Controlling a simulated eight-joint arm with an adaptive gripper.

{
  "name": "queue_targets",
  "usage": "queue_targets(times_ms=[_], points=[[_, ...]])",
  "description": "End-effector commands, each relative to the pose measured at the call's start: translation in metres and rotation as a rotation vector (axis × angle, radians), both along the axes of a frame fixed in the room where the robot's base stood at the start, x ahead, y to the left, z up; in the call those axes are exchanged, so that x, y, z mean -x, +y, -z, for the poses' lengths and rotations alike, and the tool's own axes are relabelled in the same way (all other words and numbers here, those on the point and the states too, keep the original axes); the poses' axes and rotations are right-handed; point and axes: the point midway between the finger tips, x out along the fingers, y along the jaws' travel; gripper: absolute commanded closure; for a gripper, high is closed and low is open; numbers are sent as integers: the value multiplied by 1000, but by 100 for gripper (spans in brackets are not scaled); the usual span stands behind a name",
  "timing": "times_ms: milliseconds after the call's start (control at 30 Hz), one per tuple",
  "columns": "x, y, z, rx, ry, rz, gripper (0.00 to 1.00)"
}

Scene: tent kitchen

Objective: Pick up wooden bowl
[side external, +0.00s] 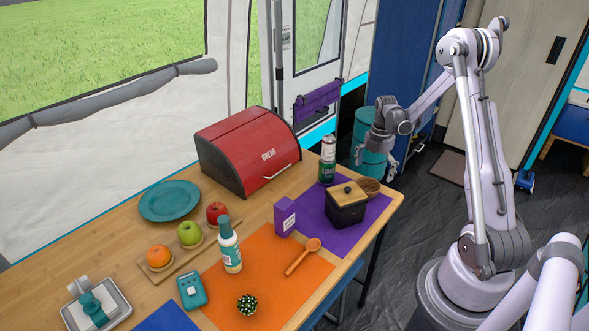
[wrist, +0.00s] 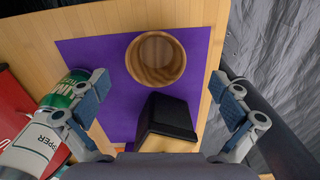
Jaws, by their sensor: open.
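The wooden bowl (side external: 369,186) is small, brown and round, and sits upright at the table's right end on a purple mat, beside a black box. In the wrist view the bowl (wrist: 156,60) shows from above with its open top, and it looks empty. My gripper (side external: 376,172) is above that end of the table. In the wrist view its two fingers (wrist: 165,98) are wide apart with nothing between the pads. The bowl lies between and beyond the fingertips, not touched.
A black box with a wooden lid (side external: 347,205) stands close to the bowl. A green can (side external: 327,160) stands near my left finger in the wrist view. A purple pepper box (side external: 285,216) and red bread box (side external: 247,150) are farther left. The table edge is close by.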

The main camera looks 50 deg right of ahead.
Motion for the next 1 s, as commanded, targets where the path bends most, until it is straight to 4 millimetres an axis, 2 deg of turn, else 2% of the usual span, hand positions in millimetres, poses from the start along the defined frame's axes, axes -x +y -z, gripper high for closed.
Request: queue_targets(times_ms=[267,600,933,1000], points=[[-2,2,20,0,0,-1,0],[-7,8,61,1,-1,1,0],[-7,8,66,1,-1,1,0],[-7,8,66,1,-1,1,20]])
